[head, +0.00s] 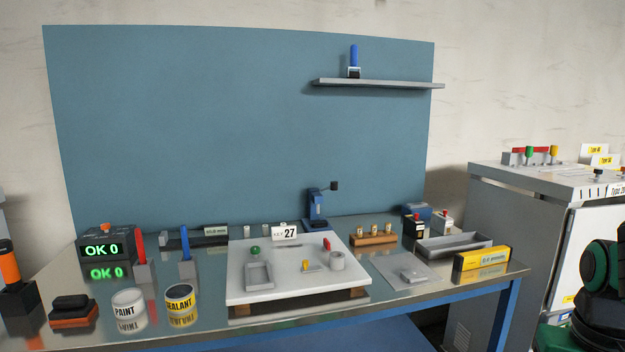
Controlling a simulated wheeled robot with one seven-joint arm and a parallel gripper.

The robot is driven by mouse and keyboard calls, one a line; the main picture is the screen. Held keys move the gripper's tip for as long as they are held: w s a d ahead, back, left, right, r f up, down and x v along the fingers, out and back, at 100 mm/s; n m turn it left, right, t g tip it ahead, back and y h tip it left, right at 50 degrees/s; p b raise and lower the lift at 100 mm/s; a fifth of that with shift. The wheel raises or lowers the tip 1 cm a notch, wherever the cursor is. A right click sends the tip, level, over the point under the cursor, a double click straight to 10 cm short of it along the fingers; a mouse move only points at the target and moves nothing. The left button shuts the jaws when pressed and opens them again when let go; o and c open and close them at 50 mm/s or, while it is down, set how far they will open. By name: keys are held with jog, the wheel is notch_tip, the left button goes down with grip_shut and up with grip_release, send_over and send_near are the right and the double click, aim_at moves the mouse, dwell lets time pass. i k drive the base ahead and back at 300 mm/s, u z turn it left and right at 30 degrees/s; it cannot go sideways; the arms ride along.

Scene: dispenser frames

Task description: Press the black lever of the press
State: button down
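A small blue press (316,215) stands upright at the back of the metal workbench, close to the blue back panel. Its dark lever (334,186) sticks out to the right near the top and ends in a black knob, held roughly level. My gripper is not in view. A black and green part at the right edge looks like part of my arm, well apart from the press.
Paint (128,308) and sealant (181,304) cans stand front left. A shelf (380,84) hangs above.

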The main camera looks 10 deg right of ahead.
aim_at(333, 186)
jog(key=u, duration=0.3)
jog(key=i, duration=0.85)
